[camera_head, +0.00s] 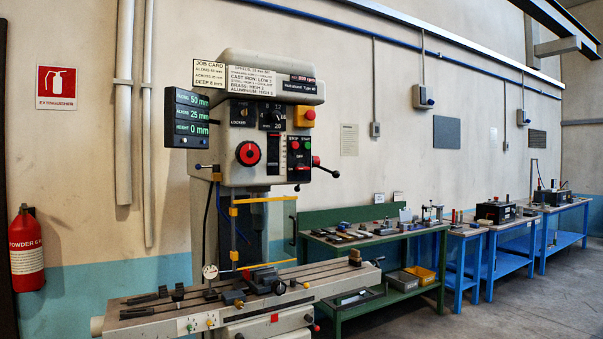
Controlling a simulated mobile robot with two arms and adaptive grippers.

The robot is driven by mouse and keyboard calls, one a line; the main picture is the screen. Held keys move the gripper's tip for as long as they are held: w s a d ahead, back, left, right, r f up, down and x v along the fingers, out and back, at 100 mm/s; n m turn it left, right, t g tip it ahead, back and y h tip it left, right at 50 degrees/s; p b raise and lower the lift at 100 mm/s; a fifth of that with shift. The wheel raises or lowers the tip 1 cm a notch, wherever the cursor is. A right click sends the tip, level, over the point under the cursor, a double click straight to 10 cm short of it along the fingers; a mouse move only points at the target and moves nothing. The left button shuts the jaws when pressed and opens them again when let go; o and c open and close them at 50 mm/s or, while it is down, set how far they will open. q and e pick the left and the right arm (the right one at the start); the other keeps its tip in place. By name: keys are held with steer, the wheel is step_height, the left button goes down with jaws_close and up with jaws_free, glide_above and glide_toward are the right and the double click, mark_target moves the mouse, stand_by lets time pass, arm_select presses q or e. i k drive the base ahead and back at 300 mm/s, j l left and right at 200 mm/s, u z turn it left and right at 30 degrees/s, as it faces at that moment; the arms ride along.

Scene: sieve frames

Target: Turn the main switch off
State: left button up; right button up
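A milling or drilling machine (262,178) stands in the middle left, with its controls on the front of its head. A large round red knob (248,153) is low on the left of that panel. A small black selector (241,112), with a label that seems to read "locked", is above it. I cannot tell for sure which control is the main switch. Neither of my grippers is in view.
A display (187,118) reading 50, 25 and 0 mm hangs left of the head. The machine table (150,310) juts out below with clamps and a vise. A fire extinguisher (26,250) is at far left. A green bench (345,285) and blue benches (512,262) line the wall; the right floor is clear.

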mark_target(300, 168)
steer(key=i+j, duration=0.25)
steer(key=i, duration=0.15)
steer(key=i+j+u, duration=0.1)
steer(key=i, duration=0.3)
steer(key=j, duration=0.1)
